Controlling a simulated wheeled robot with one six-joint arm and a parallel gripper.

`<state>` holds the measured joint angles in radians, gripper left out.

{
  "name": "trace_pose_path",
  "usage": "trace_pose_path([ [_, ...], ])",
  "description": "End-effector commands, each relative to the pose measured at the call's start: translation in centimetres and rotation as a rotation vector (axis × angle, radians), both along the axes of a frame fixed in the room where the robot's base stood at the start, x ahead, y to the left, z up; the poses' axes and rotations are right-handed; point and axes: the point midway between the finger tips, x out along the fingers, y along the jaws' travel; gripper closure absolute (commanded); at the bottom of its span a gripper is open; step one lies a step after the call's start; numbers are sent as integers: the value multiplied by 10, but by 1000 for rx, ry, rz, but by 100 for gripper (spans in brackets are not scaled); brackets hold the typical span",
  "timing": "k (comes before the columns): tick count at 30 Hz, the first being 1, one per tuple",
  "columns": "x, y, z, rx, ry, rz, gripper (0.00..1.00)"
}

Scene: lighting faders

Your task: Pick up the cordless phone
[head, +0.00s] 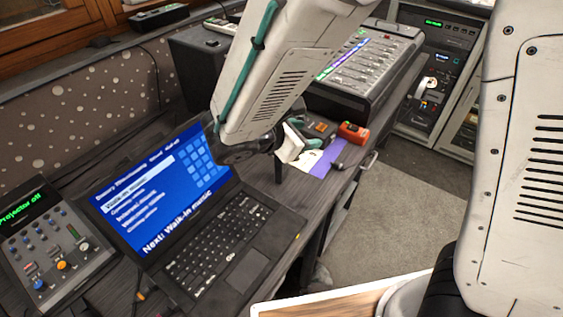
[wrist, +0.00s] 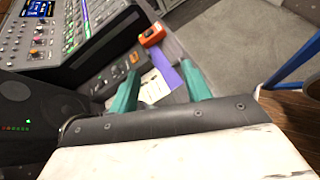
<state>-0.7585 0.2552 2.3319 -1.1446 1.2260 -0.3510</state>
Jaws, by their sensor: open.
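A light grey handset with dark buttons (head: 220,26), which looks like the cordless phone, lies on top of a black box at the back in the head view. It is small there, so I cannot be sure what it is. I do not make it out in the wrist view. My gripper (head: 305,138) is well in front of and below it, over the desk near its right edge. In the wrist view its two teal fingers (wrist: 161,88) stand apart with nothing held between them. A white card and a purple strip show beyond the fingertips.
An open laptop (head: 225,235) and a button console (head: 50,250) fill the near desk. A fader mixer (head: 365,65) stands behind my gripper. A red-orange device (head: 353,132) sits by the desk edge. An equipment rack (head: 435,75) stands at right. Carpet (head: 420,175) is clear between.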

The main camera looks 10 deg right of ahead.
Motion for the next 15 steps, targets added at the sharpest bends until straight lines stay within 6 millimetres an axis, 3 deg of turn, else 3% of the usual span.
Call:
trace_pose_path([
  [1,4,21,-15,-58,24,94,52],
  [3,9,44,-28,-122,46,202,52],
  [7,13,74,-46,-198,68,333,52],
  [11,16,83,-54,-231,77,386,52],
  [15,27,75,-61,-235,78,390,52],
])
